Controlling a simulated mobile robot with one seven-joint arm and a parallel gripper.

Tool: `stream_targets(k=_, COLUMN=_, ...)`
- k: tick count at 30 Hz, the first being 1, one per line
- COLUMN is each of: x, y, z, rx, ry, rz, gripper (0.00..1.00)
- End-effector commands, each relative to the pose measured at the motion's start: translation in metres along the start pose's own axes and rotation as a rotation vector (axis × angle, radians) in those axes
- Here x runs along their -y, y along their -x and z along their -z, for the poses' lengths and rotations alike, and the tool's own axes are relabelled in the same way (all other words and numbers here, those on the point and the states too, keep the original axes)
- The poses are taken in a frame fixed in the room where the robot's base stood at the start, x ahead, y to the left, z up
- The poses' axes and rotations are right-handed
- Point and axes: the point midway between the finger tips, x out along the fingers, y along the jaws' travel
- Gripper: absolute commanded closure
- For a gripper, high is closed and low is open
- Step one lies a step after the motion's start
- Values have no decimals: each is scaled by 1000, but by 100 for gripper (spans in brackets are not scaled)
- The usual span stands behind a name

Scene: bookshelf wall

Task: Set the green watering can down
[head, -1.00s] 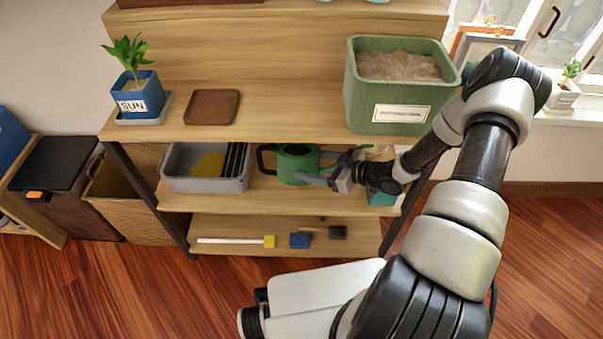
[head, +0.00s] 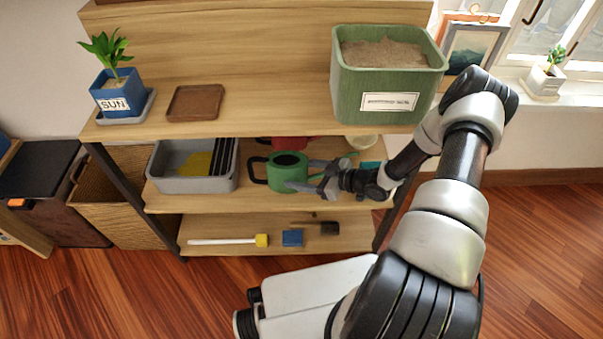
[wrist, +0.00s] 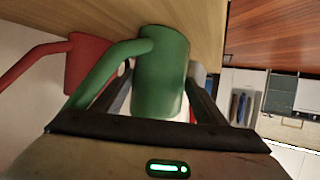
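The green watering can (head: 287,174) is at the middle shelf, right of the grey bin, with its dark handle to the left. It looks roughly upright in the head view; I cannot tell whether its base touches the shelf (head: 225,199). My gripper (head: 303,175) reaches in from the right, one finger on each side of the can. In the wrist view the green can (wrist: 161,75) fills the space between the fingers (wrist: 160,88), which appear to press on it. The fingertips are partly hidden.
A red watering can (wrist: 88,62) stands close behind the green one. The grey bin (head: 193,185) is to the left. The top board, with a green planter box (head: 388,102) on it, overhangs the shelf. A yellow-ended tool (head: 228,241) lies on the lower shelf.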

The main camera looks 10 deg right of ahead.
Motion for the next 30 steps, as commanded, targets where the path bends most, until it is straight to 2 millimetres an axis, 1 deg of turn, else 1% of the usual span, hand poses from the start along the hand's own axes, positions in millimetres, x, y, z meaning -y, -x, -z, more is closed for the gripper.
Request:
stream_targets(k=1, x=0, y=0, z=0, rx=1, ry=0, rz=0, gripper=28)
stream_targets(k=3, x=0, y=0, z=0, rx=1, ry=0, rz=0, gripper=16)
stream_targets(k=4, x=0, y=0, z=0, rx=1, ry=0, rz=0, gripper=14)
stream_targets(k=13, x=0, y=1, z=1, rx=1, ry=0, rz=-1, gripper=14)
stream_targets(k=15, x=-1, y=5, z=4, rx=1, ry=0, rz=-1, gripper=14)
stream_targets(k=17, x=-1, y=12, z=4, rx=2, ry=0, rz=-2, gripper=14)
stream_targets(k=20, x=-1, y=31, z=5, rx=3, ry=-1, rz=-3, gripper=14)
stream_targets(k=27, x=-1, y=83, z=5, rx=2, ry=0, rz=-3, gripper=14)
stream_targets(k=30, x=0, y=100, z=4, rx=2, ry=-1, rz=-1, gripper=14)
